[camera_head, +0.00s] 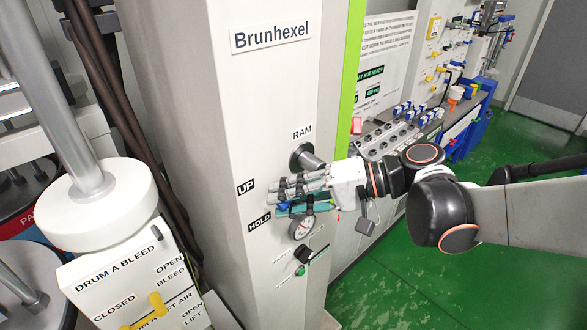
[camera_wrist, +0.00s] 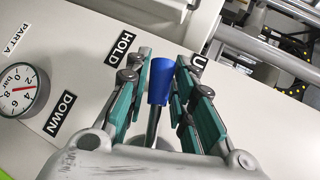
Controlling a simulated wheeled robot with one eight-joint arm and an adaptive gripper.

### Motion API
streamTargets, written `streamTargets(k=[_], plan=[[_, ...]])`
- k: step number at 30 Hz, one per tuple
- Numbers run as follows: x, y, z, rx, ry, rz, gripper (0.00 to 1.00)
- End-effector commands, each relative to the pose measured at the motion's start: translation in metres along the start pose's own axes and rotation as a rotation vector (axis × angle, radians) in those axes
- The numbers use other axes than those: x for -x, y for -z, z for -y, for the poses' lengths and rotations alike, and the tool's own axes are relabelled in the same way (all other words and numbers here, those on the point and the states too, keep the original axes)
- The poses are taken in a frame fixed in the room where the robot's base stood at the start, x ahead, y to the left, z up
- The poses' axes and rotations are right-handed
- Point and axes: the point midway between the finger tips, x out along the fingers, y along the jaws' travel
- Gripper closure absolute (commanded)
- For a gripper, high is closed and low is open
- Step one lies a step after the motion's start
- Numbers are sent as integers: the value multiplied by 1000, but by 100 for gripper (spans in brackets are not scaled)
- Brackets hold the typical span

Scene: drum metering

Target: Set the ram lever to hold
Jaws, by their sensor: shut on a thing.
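The ram lever has a blue knob (camera_wrist: 160,82) on a metal shaft and stands on the pale Brunhexel cabinet front. My gripper (camera_wrist: 158,88) has its teal-padded fingers on either side of the knob and is shut on it. In the wrist view the knob lies between the HOLD label (camera_wrist: 122,46) and the partly hidden UP label (camera_wrist: 198,66). In the head view my gripper (camera_head: 285,197) is at the panel beside the UP label (camera_head: 246,187) and HOLD label (camera_head: 259,222). There my fingers hide most of the lever.
A pressure gauge (camera_head: 302,227) sits just below my gripper, with a black knob (camera_head: 304,255) and a green button (camera_head: 299,270) under it. A round dark boss (camera_head: 305,157) projects above, under the RAM label (camera_head: 302,133). The green floor at right is open.

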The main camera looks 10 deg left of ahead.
Motion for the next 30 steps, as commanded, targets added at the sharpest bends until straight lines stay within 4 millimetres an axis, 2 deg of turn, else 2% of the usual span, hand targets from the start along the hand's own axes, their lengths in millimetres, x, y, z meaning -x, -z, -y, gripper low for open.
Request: streamTargets(k=[15, 30], plan=[[0, 9, -31, 265, -264, -74, 100], [2, 13, -40, 340, -339, -95, 100]])
